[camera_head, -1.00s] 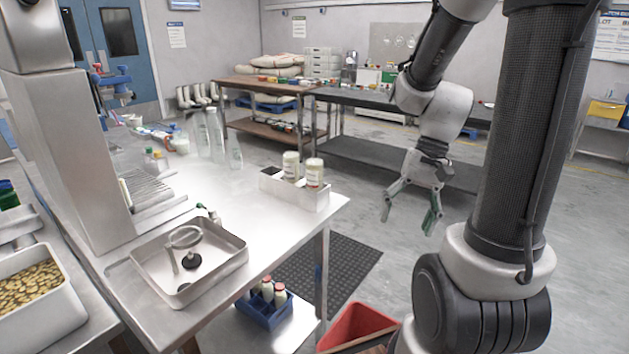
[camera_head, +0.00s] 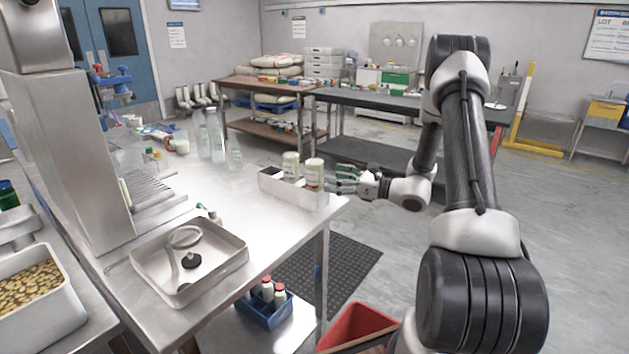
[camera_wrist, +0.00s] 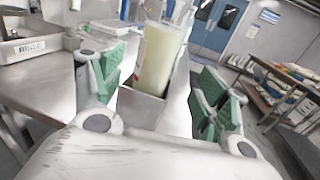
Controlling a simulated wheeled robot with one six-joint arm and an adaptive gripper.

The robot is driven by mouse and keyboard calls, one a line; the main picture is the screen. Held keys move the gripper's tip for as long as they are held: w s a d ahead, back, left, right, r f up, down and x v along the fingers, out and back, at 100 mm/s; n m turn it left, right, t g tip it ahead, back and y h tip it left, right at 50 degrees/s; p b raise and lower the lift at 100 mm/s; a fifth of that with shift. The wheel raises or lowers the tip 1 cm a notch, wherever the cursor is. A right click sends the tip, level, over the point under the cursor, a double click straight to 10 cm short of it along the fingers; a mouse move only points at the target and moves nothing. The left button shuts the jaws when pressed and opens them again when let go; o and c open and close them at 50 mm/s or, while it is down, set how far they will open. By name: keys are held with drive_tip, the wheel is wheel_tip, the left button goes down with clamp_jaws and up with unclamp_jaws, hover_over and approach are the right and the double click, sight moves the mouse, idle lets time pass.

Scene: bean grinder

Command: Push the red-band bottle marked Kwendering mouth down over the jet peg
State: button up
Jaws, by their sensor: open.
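Two pale bottles stand upright in a narrow metal holder (camera_head: 290,193) at the table's right edge: a left bottle (camera_head: 290,166) and a right bottle (camera_head: 314,173) with reddish marks on its label. No name is readable, so I cannot tell which is Kwendering. My gripper (camera_head: 342,178) is open and level, just right of the right bottle. In the wrist view a pale bottle (camera_wrist: 160,57) stands in the holder, ahead of and between my green-padded fingers, not gripped. A metal basin (camera_head: 222,272) holds a ring on a stand and a black round piece (camera_head: 190,260); I cannot tell which part is the jet peg.
Clear tall bottles (camera_head: 215,135) stand farther back on the table. A steel machine (camera_head: 75,150) rises at the left. A blue crate (camera_head: 265,311) with red-capped bottles sits on the lower shelf, with a red bin (camera_head: 358,325) beside it. The tabletop between basin and holder is mostly clear.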

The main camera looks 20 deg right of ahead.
sight(322, 175)
drive_tip(key=x, duration=0.7)
drive_tip(key=shift+s+a+r, duration=0.1)
drive_tip(key=shift+a+r, duration=0.05)
drive_tip(key=shift+a, duration=0.1)
drive_tip(key=c, duration=0.9)
